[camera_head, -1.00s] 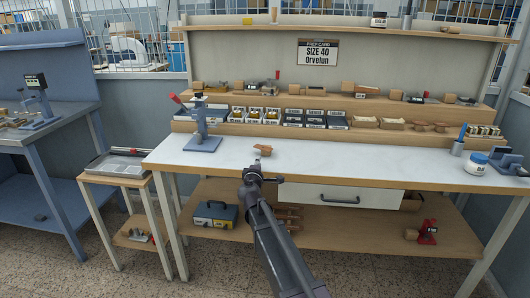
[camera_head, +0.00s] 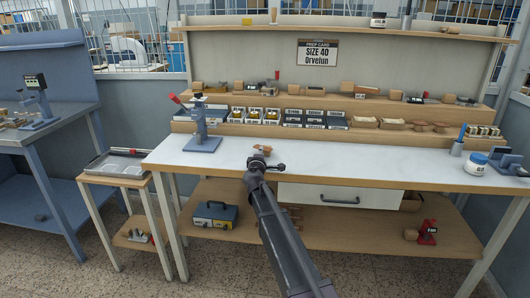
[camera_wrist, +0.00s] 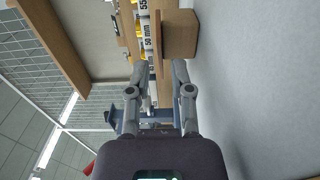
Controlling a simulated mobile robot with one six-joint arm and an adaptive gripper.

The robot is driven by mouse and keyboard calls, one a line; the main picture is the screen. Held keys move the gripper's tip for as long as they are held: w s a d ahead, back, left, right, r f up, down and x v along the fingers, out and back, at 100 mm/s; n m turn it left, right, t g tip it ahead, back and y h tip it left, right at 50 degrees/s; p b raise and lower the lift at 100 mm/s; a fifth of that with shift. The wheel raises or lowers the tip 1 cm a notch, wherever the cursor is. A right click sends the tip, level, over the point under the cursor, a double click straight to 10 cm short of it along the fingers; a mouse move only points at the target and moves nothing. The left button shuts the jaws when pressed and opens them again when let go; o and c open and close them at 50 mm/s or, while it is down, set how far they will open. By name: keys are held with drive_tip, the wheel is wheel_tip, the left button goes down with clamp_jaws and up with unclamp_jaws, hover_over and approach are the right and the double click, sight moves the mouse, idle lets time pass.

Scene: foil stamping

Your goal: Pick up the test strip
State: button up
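A thin brown strip, which looks like the test strip (camera_wrist: 157,42), lies flat on a small wooden block (camera_wrist: 179,36) in the wrist view. In the head view the block and strip show as one small brown shape (camera_head: 262,148) on the white bench top, too small to tell apart. My gripper (camera_wrist: 159,68) is open and empty. Its two fingers point at the strip, which lies ahead of the gap between them. In the head view my gripper (camera_head: 262,156) is just in front of the block and partly hides it.
A grey press with a red handle (camera_head: 202,128) stands on the bench (camera_head: 350,160) to the left. Several labelled boxes (camera_head: 290,117) line the low shelf behind. The bench middle is otherwise clear.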

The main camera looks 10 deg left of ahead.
drive_tip(key=shift+w, duration=0.8)
clamp_jaws()
wheel_tip(320, 180, up, 3)
drive_tip(key=p, duration=0.2)
drive_tip(key=shift+f+p, duration=0.15)
drive_tip(key=shift+p, duration=0.15)
drive_tip(key=shift+s, duration=0.1)
